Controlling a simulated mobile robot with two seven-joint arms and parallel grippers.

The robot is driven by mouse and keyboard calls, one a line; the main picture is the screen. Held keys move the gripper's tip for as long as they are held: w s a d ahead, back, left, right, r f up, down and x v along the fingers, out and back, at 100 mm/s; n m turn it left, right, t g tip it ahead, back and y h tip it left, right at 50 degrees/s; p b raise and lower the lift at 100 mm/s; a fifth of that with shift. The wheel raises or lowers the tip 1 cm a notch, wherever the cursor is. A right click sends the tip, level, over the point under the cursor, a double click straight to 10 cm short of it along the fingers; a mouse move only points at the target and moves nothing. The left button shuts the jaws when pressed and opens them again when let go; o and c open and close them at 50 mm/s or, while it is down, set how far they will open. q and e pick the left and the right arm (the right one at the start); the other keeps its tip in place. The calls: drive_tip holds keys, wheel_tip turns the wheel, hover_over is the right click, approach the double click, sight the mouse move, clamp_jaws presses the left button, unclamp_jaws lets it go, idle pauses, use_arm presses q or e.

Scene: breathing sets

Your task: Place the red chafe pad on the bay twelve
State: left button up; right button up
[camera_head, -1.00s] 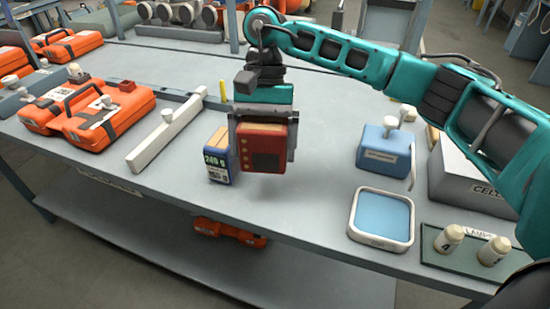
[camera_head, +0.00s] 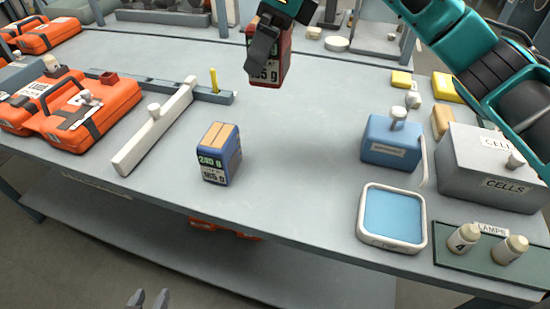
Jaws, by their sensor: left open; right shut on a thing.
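The red chafe pad, seen as a boxy red block (camera_head: 268,72) with a dark label reading about "165 g", is held above the far middle of the table. My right gripper (camera_head: 263,48) is shut on it from above; the top of the block is partly hidden. My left gripper (camera_head: 148,299) shows only as two grey fingertips at the bottom edge, open and empty, in front of the table. I cannot read any bay number, so I cannot tell which place is bay twelve.
A blue block (camera_head: 220,155) stands on the grey table, right of a white bar (camera_head: 155,128). Orange cases (camera_head: 95,115) lie left. A blue box (camera_head: 390,140), a blue-bottomed tray (camera_head: 391,242), a grey cells box (camera_head: 490,165) and lamps (camera_head: 463,239) occupy the right. The middle is clear.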

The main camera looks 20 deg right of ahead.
drive_tip(key=shift+w+r, duration=0.1)
drive_tip(key=shift+r, duration=0.1)
drive_tip(key=shift+d+f+m, duration=0.1)
drive_tip(key=shift+f+m, duration=0.2)
drive_tip(key=shift+f, duration=0.05)
wheel_tip(320, 180, down, 19)
drive_tip(key=shift+f+b, duration=0.1)
drive_tip(key=shift+b, duration=0.25)
drive_tip(key=o, duration=1)
drive_tip(key=shift+f, duration=0.1)
